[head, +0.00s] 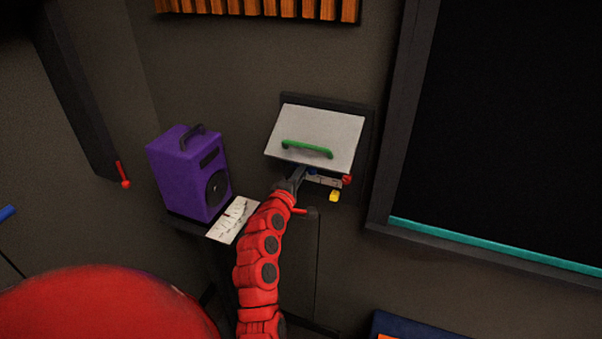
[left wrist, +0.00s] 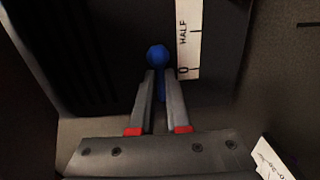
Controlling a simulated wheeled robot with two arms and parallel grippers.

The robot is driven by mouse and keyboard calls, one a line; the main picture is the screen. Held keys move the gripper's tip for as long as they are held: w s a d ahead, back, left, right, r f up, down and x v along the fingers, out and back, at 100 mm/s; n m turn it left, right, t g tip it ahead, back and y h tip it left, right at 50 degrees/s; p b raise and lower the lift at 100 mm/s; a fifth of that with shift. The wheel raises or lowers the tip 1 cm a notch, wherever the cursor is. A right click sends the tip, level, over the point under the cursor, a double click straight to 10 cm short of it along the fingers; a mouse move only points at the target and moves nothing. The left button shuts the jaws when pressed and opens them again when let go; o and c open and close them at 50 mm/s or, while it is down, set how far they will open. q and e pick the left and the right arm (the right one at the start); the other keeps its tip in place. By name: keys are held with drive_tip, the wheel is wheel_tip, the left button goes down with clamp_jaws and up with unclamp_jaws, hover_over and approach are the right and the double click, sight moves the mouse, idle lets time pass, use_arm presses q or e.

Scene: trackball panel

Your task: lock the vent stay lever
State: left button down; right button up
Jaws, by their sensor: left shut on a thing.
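The vent's pale flap (head: 325,128) with a green handle (head: 307,149) is tilted out from its dark wall frame (head: 366,125). Below it is a blue-knobbed lever (head: 312,171). In the left wrist view its round blue knob (left wrist: 157,56) shows just beyond the fingertips, with a blue stem between them. My left gripper (head: 299,175) is shut on this blue lever; its grey fingers also show in the left wrist view (left wrist: 160,85). A white scale strip (left wrist: 189,35) marked "HALF" and "0" lies beside the knob, which is near the "0" end. My right gripper is not in view.
A red knob (head: 347,180) and a yellow block (head: 334,196) sit just right of my gripper under the flap. A purple speaker (head: 187,174) and a marked white sheet (head: 233,220) are to the left. A large dark framed panel (head: 500,130) is at the right.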

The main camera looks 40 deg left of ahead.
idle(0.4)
use_arm(q)
drive_tip(key=shift+s+a+f+m+b, duration=0.15)
drive_tip(key=shift+a+f+m+b, duration=0.55)
drive_tip(key=shift+m+b, duration=2.6)
drive_tip(key=shift+s+a+f+m+b, duration=0.15)
drive_tip(key=shift+a+f+m+b, duration=0.5)
drive_tip(key=shift+m+b, duration=2.6)
drive_tip(key=shift+s+a+f+m+b, duration=0.3)
drive_tip(key=shift+f+m+b, duration=0.9)
drive_tip(key=shift+b, duration=3.95)
drive_tip(key=shift+w+a+r, duration=0.1)
drive_tip(key=shift+w+r, duration=0.05)
drive_tip(key=shift+r, duration=0.05)
drive_tip(key=c, duration=0.9)
unclamp_jaws()
drive_tip(key=shift+r, duration=0.1)
